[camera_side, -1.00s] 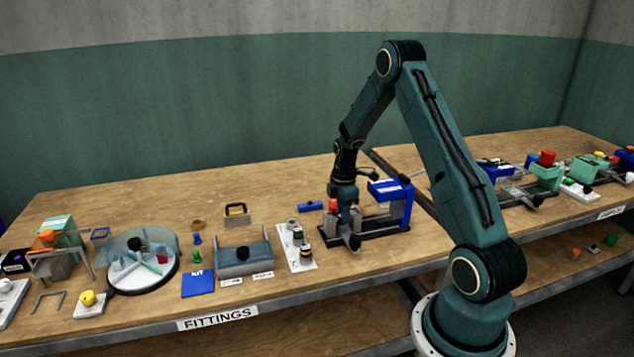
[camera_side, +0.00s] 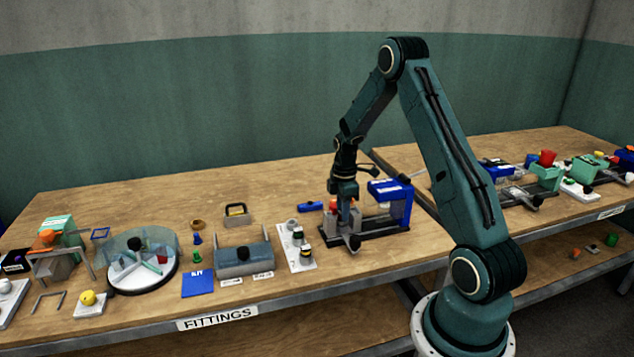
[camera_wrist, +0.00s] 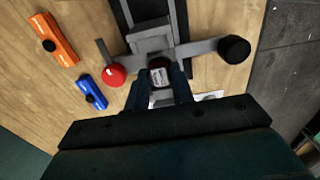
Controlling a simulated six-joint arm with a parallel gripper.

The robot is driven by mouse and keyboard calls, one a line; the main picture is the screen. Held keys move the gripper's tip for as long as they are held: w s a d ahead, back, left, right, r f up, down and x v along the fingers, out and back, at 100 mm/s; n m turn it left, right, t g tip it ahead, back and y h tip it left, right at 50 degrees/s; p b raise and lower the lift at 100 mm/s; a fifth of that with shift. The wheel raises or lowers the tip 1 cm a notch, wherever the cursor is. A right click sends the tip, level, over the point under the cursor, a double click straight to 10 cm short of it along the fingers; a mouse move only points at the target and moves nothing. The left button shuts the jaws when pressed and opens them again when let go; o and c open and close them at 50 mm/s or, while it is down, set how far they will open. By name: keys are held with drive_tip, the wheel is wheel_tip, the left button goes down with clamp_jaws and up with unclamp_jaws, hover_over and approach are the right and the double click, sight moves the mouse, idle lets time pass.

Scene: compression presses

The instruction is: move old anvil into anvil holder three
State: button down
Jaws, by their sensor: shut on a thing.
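My gripper (camera_wrist: 161,88) is shut on a small grey piece with a dark rim and a pale label (camera_wrist: 160,73), which seems to be the old anvil. It is held close by the grey clamp block of the blue press (camera_side: 391,197). Whether the piece still touches the press is unclear. In the side view my gripper (camera_side: 345,202) is over the press's left end and hides the piece. A white board (camera_side: 307,264) with several round pieces stands left of the press and may be the anvil holders. Its numbers cannot be read.
A red knob (camera_wrist: 115,75) and a black knob (camera_wrist: 234,50) flank the clamp. A blue bar (camera_wrist: 91,92) and an orange bar (camera_wrist: 54,40) lie nearby. A grey fixture (camera_side: 242,262) stands left of the board.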

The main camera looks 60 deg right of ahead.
sight(339, 211)
drive_tip(key=shift+r, duration=1.1)
idle(0.6)
drive_tip(key=shift+r, duration=1.85)
drive_tip(key=shift+w, duration=0.6)
drive_tip(key=w+a, duration=0.4)
drive_tip(key=w, duration=0.9)
drive_tip(key=shift+w, duration=0.35)
drive_tip(key=shift+a+f, duration=0.1)
drive_tip(key=shift+f, duration=0.05)
drive_tip(key=shift+f, duration=2.7)
